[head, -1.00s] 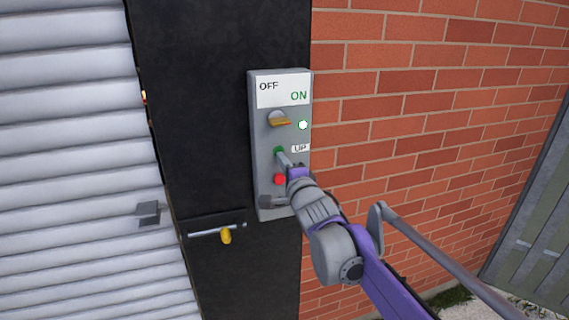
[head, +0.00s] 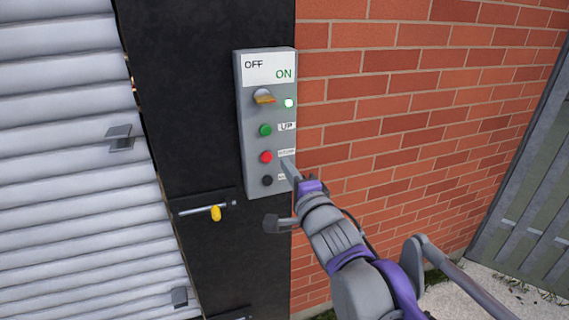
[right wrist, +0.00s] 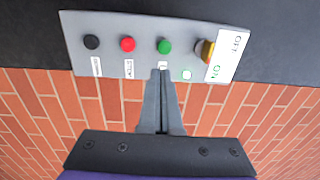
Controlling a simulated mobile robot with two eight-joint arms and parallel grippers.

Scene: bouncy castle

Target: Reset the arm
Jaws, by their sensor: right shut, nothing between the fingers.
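A grey control box (head: 243,130) is on the black post, with a yellow-orange switch (head: 264,98), a lit white lamp (head: 288,103), and green (head: 265,130), red (head: 266,157) and black (head: 267,181) buttons. The switch points toward ON. My right gripper (head: 286,164) is shut and empty, in front of the box's lower right edge. In the right wrist view its closed fingers (right wrist: 161,74) point at the box near the label below the green button (right wrist: 164,46), and they look clear of the button. My left gripper is not in view.
A ribbed grey roller shutter (head: 70,200) fills the left, with small handles (head: 120,137) on it. A bolt with a yellow knob (head: 216,213) is on the black post (head: 190,80). A brick wall (head: 430,120) and a grey gate (head: 525,210) are to the right.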

